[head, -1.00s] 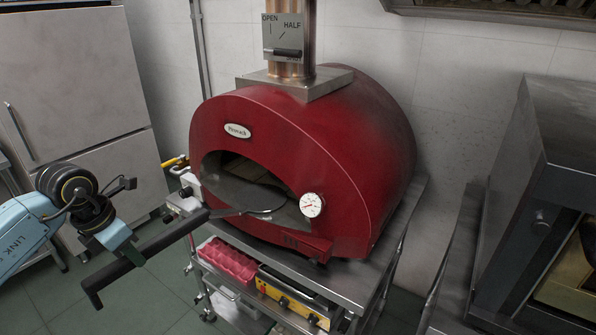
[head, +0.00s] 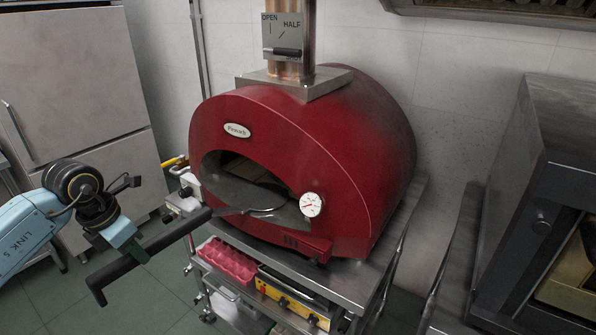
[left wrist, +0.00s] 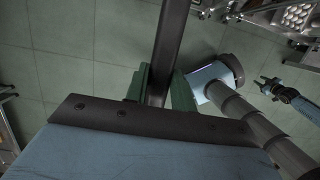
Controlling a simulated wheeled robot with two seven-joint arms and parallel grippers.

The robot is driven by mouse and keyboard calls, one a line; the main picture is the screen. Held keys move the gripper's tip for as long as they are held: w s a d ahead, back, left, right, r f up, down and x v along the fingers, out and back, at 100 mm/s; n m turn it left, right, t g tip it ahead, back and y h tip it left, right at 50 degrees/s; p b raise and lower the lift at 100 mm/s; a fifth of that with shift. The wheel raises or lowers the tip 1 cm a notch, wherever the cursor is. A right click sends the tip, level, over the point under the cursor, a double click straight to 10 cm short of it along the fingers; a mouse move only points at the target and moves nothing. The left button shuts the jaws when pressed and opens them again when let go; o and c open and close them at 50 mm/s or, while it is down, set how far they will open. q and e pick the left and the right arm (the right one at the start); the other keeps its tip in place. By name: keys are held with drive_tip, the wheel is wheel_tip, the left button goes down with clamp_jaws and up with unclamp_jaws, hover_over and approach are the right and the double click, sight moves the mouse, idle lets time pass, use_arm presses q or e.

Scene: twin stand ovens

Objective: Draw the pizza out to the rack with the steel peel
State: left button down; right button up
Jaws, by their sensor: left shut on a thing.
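The steel peel has a long black handle (head: 165,238) with a bent end at lower left. Its thin metal end (head: 262,210) lies at the mouth of the red domed oven (head: 300,150), partly inside the opening. My left gripper (head: 132,250) is shut on the black handle near its bent end. In the left wrist view the dark handle (left wrist: 170,45) runs up from between the green fingers (left wrist: 158,88). No pizza shows; the oven's inside is dark. My right gripper (left wrist: 268,86) shows small at the right of the left wrist view, its jaws too small to read.
The oven stands on a steel trolley (head: 345,285) with a pink tray (head: 228,262) and a yellow-edged unit (head: 287,300) below. A dial (head: 311,204) sits at the mouth's right. A second oven (head: 520,200) is at right, a fridge (head: 75,90) at left. Floor at lower left is clear.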

sight(206, 209)
use_arm(q)
drive_tip(key=shift+w+d, duration=0.1)
drive_tip(key=shift+w, duration=0.05)
drive_tip(key=shift+w+d+f, duration=0.1)
drive_tip(key=shift+w+d, duration=0.15)
drive_tip(key=shift+w, duration=0.05)
idle(0.3)
idle(0.4)
drive_tip(key=w+d+b, duration=0.1)
drive_tip(key=w+d, duration=0.2)
drive_tip(key=w+d+b, duration=0.2)
drive_tip(key=w+d, duration=0.1)
drive_tip(key=w, duration=0.1)
drive_tip(key=w+d+b, duration=0.2)
drive_tip(key=w+d, duration=0.1)
drive_tip(key=w, duration=0.1)
drive_tip(key=shift+w+d+f, duration=0.15)
drive_tip(key=shift+w+d, duration=0.05)
drive_tip(key=shift+w, duration=0.05)
drive_tip(key=shift+w+d+b, duration=0.55)
drive_tip(key=shift+w+d, duration=0.1)
drive_tip(key=shift+w, duration=0.25)
